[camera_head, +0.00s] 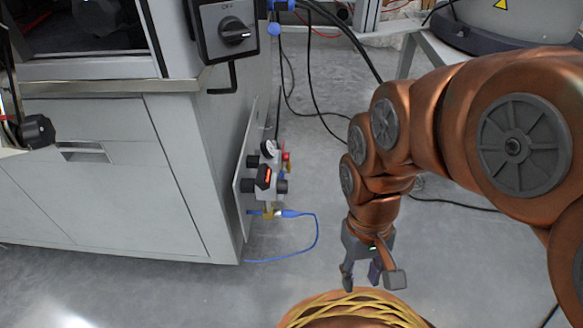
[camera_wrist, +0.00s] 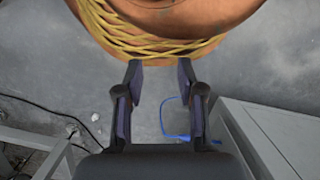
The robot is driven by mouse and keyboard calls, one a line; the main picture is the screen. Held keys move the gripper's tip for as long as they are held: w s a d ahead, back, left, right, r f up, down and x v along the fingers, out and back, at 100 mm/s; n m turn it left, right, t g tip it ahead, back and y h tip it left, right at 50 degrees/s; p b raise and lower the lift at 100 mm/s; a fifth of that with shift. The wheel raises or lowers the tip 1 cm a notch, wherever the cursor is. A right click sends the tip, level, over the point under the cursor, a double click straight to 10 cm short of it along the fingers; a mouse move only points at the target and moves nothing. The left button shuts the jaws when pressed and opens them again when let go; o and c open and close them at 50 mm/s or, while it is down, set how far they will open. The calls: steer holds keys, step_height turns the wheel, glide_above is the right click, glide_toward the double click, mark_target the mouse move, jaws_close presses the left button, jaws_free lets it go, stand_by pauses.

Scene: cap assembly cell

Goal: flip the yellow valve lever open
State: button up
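A pneumatic unit (camera_head: 265,170) with round gauges and dark knobs is mounted on a plate on the cabinet's right side in the head view. A small yellowish part (camera_head: 268,214) sits at its bottom, by the blue hose fitting; it is too small to tell whether this is the valve lever or how it is turned. My gripper (camera_head: 361,280) hangs pointing down, to the right of the unit and apart from it. In the wrist view my gripper (camera_wrist: 160,76) is open, with nothing between its fingers. The blue hose (camera_wrist: 163,113) shows beyond the fingers, on the floor.
The grey cabinet (camera_head: 100,190) stands at left, with a rotary switch box (camera_head: 226,30) above the unit. Black cables (camera_head: 312,95) hang and trail behind it. A grey stand (camera_head: 425,45) is at upper right. Floor between cabinet and gripper is mostly clear.

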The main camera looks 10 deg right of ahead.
steer(key=shift+r+p, duration=0.45)
steer(key=c, duration=0.3)
steer(key=shift+g, duration=0.3)
steer(key=r+p, duration=0.3)
steer(key=r, duration=0.1)
steer(key=s+r+p, duration=0.1)
steer(key=r+p, duration=0.3)
steer(key=s+r+p, duration=0.1)
steer(key=r+p, duration=0.2)
steer(key=p, duration=0.1)
steer(key=shift+s+r, duration=0.1)
steer(key=shift+r, duration=0.3)
jaws_close()
steer(key=shift+s+r+p, duration=0.2)
steer(key=shift+s+p, duration=0.1)
steer(key=shift+p, duration=0.1)
